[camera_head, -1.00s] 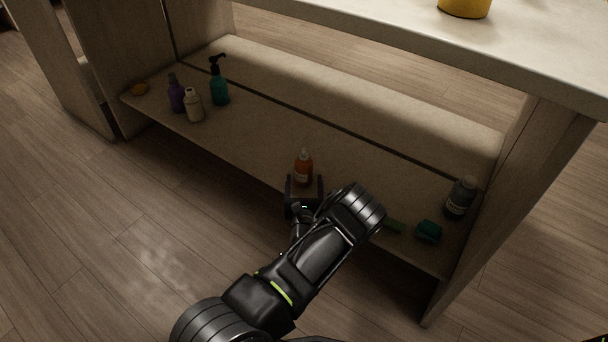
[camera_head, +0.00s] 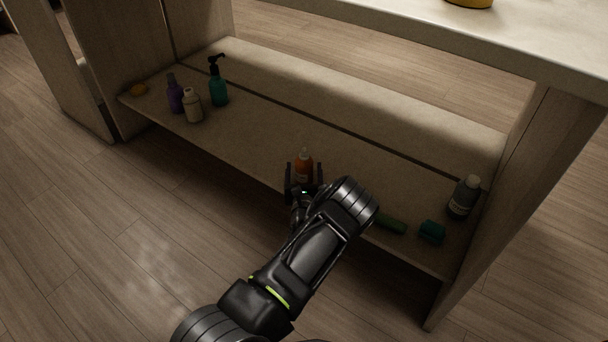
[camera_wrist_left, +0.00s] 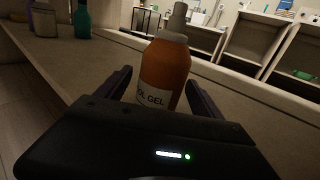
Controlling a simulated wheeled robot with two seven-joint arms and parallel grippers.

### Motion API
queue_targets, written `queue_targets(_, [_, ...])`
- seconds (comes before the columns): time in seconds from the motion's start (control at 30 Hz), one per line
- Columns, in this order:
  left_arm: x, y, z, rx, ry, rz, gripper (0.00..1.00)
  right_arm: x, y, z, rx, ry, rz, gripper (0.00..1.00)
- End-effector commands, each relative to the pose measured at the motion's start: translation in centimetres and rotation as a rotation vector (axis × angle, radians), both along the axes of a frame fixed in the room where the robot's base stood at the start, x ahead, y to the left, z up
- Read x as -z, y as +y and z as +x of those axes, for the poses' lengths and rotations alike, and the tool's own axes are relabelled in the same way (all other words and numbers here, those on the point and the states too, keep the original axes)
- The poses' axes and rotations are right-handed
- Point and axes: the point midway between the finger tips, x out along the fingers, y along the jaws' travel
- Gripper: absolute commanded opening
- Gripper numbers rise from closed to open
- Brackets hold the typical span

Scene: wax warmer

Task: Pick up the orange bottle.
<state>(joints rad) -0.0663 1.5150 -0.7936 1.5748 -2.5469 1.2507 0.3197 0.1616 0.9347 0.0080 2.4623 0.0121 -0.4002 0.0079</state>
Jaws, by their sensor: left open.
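The orange bottle (camera_head: 304,165) stands upright on the low shelf, near its front edge. It has a pale cap and a white label. In the left wrist view the orange bottle (camera_wrist_left: 165,72) is straight ahead, between the two fingers. My left gripper (camera_head: 304,172) is open, with one finger on each side of the bottle. In the left wrist view the open left gripper (camera_wrist_left: 162,88) shows a gap on the left side of the bottle. The bottle's base is hidden behind the gripper body. My right gripper is not in view.
On the shelf (camera_head: 260,130), a purple bottle (camera_head: 175,94), a cream bottle (camera_head: 193,106) and a teal pump bottle (camera_head: 218,88) stand at left. A grey bottle (camera_head: 463,198), a teal item (camera_head: 432,231) and a green item (camera_head: 392,224) are at right. The countertop (camera_head: 400,40) overhangs the shelf.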

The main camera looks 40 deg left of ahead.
Motion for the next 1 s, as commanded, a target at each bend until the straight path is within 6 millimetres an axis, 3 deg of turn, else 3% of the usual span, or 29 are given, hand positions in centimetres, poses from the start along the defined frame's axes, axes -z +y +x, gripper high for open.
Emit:
queue_targets(0.1, [0.01,-0.01,-0.01,0.0,0.0,0.0,0.77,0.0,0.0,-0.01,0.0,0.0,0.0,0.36])
queue_targets(0.7, [0.01,-0.01,-0.02,0.0,0.0,0.0,0.29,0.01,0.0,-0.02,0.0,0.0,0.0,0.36])
queue_targets(1.0, [-0.57,-0.01,0.04,0.0,-0.002,0.002,0.29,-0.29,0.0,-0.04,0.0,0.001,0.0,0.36])
